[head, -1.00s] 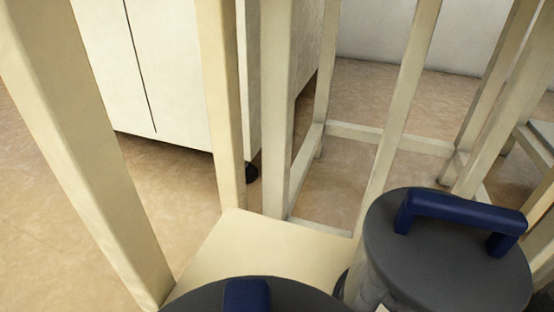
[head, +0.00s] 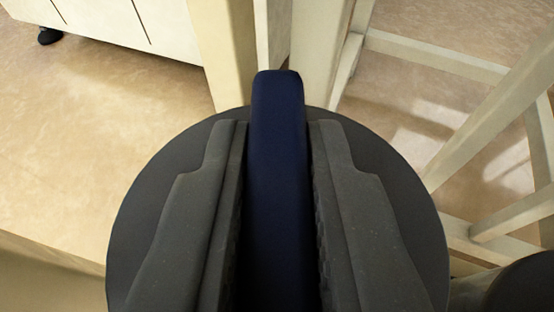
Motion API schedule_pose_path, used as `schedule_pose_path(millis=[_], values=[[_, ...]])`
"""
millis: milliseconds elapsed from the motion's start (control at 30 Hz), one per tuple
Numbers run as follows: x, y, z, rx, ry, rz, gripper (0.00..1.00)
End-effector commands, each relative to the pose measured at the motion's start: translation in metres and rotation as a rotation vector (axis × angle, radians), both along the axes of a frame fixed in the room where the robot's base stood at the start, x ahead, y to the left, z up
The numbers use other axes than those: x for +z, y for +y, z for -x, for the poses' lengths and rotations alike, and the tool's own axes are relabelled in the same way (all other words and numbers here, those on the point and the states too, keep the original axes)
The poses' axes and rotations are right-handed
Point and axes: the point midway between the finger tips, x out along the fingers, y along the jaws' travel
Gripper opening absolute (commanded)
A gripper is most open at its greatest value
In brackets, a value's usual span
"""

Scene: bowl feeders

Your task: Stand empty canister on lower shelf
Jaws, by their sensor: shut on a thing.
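A canister with a round dark grey lid (head: 150,190) and a dark blue bar handle (head: 277,100) fills the middle of the head view. My gripper (head: 278,150) is over the lid, with one grey finger on each side of the handle, shut on it. The canister's body is hidden below its lid. What the canister rests on, if anything, is hidden, and whether it is empty cannot be seen. A pale wooden board edge (head: 50,270) at lower left may be part of the shelf; most of it is out of view.
Pale frame posts (head: 222,50) stand just beyond the canister. More pale rails (head: 480,150) cross on the right. A dark round lid (head: 525,285) is at the lower right corner. A white wheeled cabinet (head: 120,20) is at upper left, with bare floor (head: 90,130) before it.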

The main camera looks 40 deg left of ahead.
Motion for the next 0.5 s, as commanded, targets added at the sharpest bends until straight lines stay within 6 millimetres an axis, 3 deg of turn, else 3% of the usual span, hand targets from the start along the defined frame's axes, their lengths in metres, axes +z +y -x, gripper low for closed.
schedule_pose_path(millis=[300,500], values=[[-0.035,0.000,0.000,-0.001,0.000,0.000,0.00],[-0.034,-0.001,0.000,-0.001,-0.001,0.000,0.00]])
